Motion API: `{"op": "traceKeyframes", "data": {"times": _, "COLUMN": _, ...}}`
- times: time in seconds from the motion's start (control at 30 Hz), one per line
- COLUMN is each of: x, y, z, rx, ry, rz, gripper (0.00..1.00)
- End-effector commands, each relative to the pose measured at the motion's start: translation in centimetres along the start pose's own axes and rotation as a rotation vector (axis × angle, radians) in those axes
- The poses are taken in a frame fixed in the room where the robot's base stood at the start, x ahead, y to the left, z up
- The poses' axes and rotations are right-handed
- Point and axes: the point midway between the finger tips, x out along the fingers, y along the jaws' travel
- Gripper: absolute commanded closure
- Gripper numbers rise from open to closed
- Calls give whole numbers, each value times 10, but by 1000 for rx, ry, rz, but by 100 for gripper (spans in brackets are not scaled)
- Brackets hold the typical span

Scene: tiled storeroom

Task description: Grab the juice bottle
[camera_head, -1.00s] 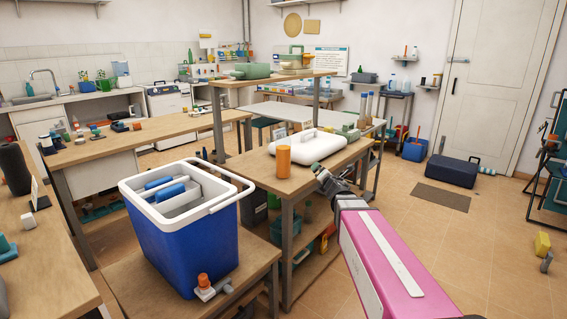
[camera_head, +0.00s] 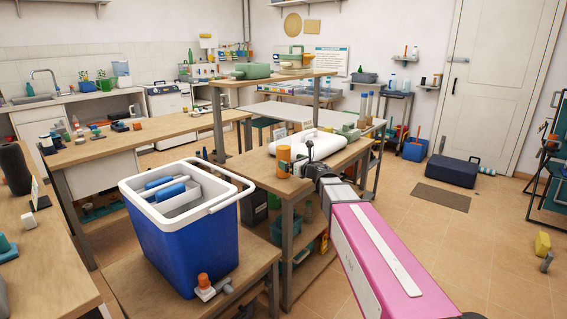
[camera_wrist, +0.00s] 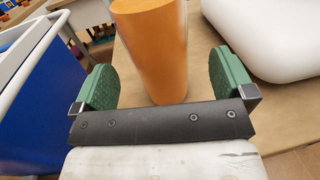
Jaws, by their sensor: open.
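The juice bottle appears as an orange cylinder (camera_head: 283,160) standing upright on the wooden table, near its front corner. In the wrist view the orange cylinder (camera_wrist: 155,45) stands between the two green finger pads of my gripper (camera_wrist: 163,85), with a visible gap on each side. Its top is cut off by the picture edge. In the head view my gripper (camera_head: 303,161) is at the right side of the cylinder and partly overlaps it. My gripper is open and holds nothing.
A raised shelf (camera_head: 265,80) stands behind.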

Motion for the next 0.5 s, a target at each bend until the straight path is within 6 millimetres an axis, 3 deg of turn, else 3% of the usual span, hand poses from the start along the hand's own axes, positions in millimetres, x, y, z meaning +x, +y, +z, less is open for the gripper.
{"op": "traceKeyframes", "data": {"times": 0.33, "x": 43, "y": 1, "z": -2, "rx": 1, "ry": 0, "rz": 0, "gripper": 0}}
{"op": "traceKeyframes", "data": {"times": 0.5, "x": 51, "y": 2, "z": -2, "rx": 1, "ry": 0, "rz": -1, "gripper": 0}}
